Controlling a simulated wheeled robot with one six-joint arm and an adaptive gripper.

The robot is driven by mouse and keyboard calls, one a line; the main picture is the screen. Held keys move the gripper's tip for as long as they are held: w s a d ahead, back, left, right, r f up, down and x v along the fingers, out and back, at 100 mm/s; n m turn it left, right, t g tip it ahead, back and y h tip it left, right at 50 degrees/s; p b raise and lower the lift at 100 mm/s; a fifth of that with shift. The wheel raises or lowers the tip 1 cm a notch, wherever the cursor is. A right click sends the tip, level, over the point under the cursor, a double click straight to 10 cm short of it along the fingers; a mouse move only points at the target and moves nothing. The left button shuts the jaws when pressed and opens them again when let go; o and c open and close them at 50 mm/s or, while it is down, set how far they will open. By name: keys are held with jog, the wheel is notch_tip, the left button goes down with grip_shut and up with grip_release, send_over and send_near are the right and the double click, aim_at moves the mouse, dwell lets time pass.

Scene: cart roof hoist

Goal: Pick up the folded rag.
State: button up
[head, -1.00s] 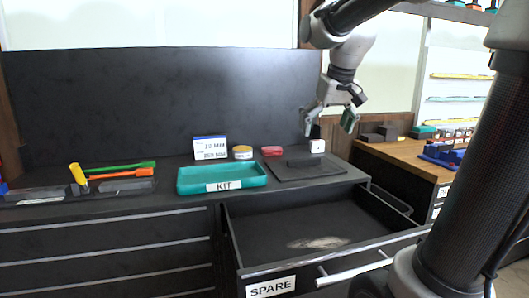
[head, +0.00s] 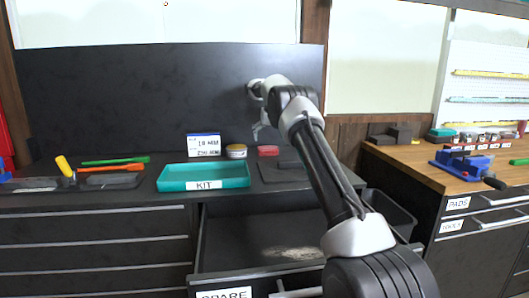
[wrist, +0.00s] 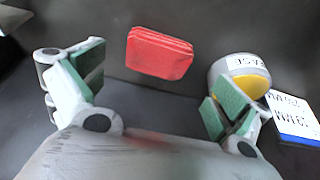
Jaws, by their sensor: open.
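The folded rag is a red, flat bundle (head: 268,150) on the dark worktop, between the round tin and the dark mat. In the wrist view the rag (wrist: 159,52) lies ahead of and between my open fingers, touching neither. My gripper (wrist: 158,88) is open and empty, with green pads on both fingers. In the head view my gripper (head: 262,131) hangs just above the rag, partly hidden by my arm.
A round tin (head: 236,151) with a yellow lid stands left of the rag, close to my right-hand finger in the wrist view (wrist: 232,72). A white-and-blue card (head: 204,145) and teal kit tray (head: 204,176) are farther left. The spare drawer (head: 225,240) is open below.

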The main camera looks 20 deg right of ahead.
aim_at(268, 148)
jog(key=x, duration=0.7)
jog(key=shift+w+d+f, duration=0.1)
jog(key=shift+d+f, duration=0.05)
jog(key=shift+f, duration=0.15)
jog(key=c, duration=0.8)
